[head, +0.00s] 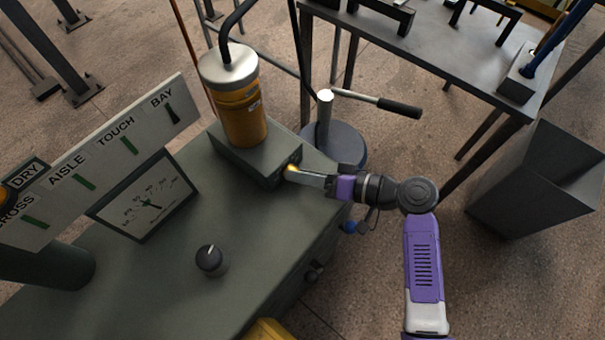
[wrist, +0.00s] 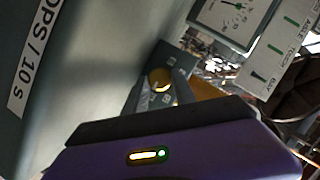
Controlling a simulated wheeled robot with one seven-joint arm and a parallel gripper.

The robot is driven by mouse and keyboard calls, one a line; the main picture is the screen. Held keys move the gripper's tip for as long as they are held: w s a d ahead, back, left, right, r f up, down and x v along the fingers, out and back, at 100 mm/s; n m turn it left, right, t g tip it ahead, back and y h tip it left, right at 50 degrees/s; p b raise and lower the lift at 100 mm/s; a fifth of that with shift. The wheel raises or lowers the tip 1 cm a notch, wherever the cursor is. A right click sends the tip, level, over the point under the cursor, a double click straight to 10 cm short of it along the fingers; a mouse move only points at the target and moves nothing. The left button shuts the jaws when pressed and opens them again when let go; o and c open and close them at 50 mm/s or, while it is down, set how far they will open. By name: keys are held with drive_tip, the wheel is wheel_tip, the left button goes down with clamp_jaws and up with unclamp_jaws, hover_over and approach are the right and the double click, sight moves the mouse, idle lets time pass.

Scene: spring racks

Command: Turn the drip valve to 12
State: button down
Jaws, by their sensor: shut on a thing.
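The drip valve appears as a small yellow round knob (wrist: 160,79) on the dark box (head: 258,152) under an amber oiler cylinder (head: 242,112). In the head view it is mostly hidden by my gripper (head: 296,174), which reaches it from the right. In the wrist view my gripper (wrist: 160,92) has one finger on each side of the knob and is shut on it. A plate with a cut-off label ending "OPS / 10 s" (wrist: 36,55) fills the left of that view. I cannot read the valve's setting.
A needle gauge (head: 148,195) and a sign board (head: 110,150) with several green marks stand on the grey bench (head: 165,290). A black knob (head: 210,260) is nearer the front. A lever with black grip (head: 398,108) sticks out behind my gripper. A grey bin (head: 535,180) stands right.

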drive_tip(key=shift+f, duration=0.1)
idle(0.4)
drive_tip(key=c, duration=1.3)
unclamp_jaws()
drive_tip(key=b+v, duration=0.1)
drive_tip(key=v, duration=0.7)
